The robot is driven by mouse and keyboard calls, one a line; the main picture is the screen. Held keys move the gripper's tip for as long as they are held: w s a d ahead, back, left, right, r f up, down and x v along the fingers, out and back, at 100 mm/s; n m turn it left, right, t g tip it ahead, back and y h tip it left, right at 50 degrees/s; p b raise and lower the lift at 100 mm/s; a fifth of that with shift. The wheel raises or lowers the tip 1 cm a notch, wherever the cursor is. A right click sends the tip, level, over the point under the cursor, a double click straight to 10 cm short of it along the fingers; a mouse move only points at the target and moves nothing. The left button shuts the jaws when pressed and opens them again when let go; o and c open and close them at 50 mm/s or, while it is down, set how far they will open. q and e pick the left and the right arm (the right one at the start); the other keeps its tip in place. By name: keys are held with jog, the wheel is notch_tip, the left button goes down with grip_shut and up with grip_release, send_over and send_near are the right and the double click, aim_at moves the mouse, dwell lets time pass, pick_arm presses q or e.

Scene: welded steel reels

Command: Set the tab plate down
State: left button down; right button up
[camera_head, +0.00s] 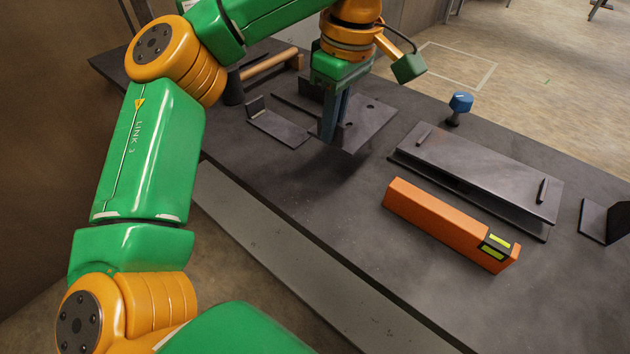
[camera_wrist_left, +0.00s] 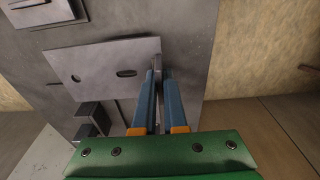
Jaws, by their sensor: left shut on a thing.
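The tab plate (camera_head: 368,124) is a flat dark grey steel plate with small openings. My left gripper (camera_head: 331,135) is shut on its near edge with two blue-grey fingers. A dark shadow lies on the bench in front of the plate, and it appears a little above the bench top; the exact gap is hard to tell. In the left wrist view the plate (camera_wrist_left: 103,62) extends left from the fingers (camera_wrist_left: 160,72), showing a round hole and a slot. The fingers hide part of its edge. My right gripper is not in view.
The dark steel bench (camera_head: 310,205) holds an angle piece (camera_head: 278,127) left of the plate and a wooden-handled tool (camera_head: 270,65) behind. To the right are a steel channel (camera_head: 480,172), a blue-topped knob (camera_head: 461,102) and an orange level (camera_head: 435,217). The bench's near middle is clear.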

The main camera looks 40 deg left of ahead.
pick_arm(q)
jog(key=s+f+b, duration=0.1)
jog(key=f, duration=0.1)
jog(key=s+f, duration=0.1)
jog(key=s+f+b, duration=0.1)
jog(key=s+f, duration=0.1)
jog(key=shift+s+a+f+b, duration=0.1)
jog(key=shift+a+f+b, duration=0.05)
jog(key=shift+f+b, duration=0.15)
jog(key=f+b, duration=0.1)
jog(key=f, duration=0.2)
jog(key=shift+s, duration=0.2)
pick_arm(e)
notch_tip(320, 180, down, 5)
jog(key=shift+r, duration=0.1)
pick_arm(q)
jog(key=c, duration=1)
grip_release()
jog(key=shift+o, duration=0.2)
notch_tip(320, 180, up, 12)
jog(key=d+p, duration=0.1)
jog(key=p, duration=0.5)
jog(key=shift+d, duration=0.3)
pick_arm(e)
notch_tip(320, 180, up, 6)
